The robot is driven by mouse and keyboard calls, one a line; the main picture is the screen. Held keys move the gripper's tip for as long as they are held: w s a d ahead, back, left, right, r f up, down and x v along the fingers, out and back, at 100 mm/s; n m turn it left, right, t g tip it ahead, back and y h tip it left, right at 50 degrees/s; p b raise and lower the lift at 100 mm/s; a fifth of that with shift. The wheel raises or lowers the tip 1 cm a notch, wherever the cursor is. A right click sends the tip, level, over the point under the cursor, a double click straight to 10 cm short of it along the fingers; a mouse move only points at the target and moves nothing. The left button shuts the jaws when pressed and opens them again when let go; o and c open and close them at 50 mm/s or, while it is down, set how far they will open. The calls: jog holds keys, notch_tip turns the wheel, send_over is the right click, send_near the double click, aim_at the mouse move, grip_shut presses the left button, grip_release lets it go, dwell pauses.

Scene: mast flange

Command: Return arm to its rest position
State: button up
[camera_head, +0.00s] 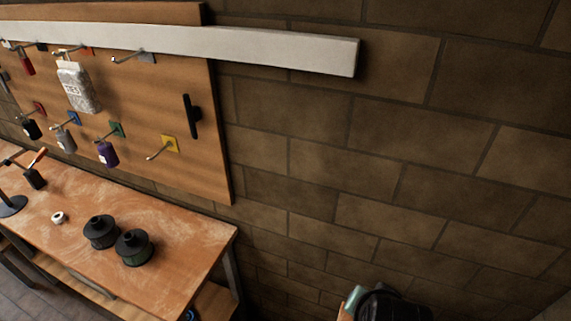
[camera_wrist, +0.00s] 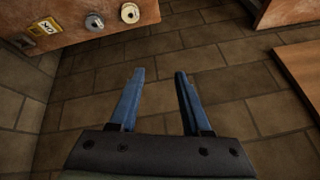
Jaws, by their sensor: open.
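My gripper (camera_wrist: 158,98) shows in the wrist view. The gripper's fingers do not show clearly in the head view.
A wooden workbench (camera_head: 170,250) with two dark round canisters (camera_head: 134,247) stands at the lower left. A pegboard (camera_head: 190,90) with hooks and hanging items is above it, crossed by a white beam (camera_head: 250,47). The brick wall (camera_head: 400,150) to the right is bare.

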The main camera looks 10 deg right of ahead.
jog(key=w+a+r+n+t+h+b, duration=0.15)
jog(key=w+a+r+t+b, duration=0.35)
jog(key=r, duration=0.6)
jog(key=w+a+r+n+t+y+b, duration=0.1)
jog(key=w+a+r+n+t, duration=0.2)
jog(key=w+r+t, duration=0.6)
jog(key=s+a+r+n+t+y+b, duration=0.1)
jog(key=s+a+r+t, duration=0.3)
jog(key=r, duration=0.7)
jog(key=s+a+r+n+t+y+b, duration=0.2)
jog(key=s+a+r, duration=0.4)
jog(key=s+r, duration=0.3)
notch_tip(320, 180, up, 2)
jog(key=shift+s+a+r+n+t+b, duration=0.1)
jog(key=shift+s+a+n+t+b, duration=0.25)
jog(key=shift+n+t+b, duration=0.5)
jog(key=shift+d, duration=0.1)
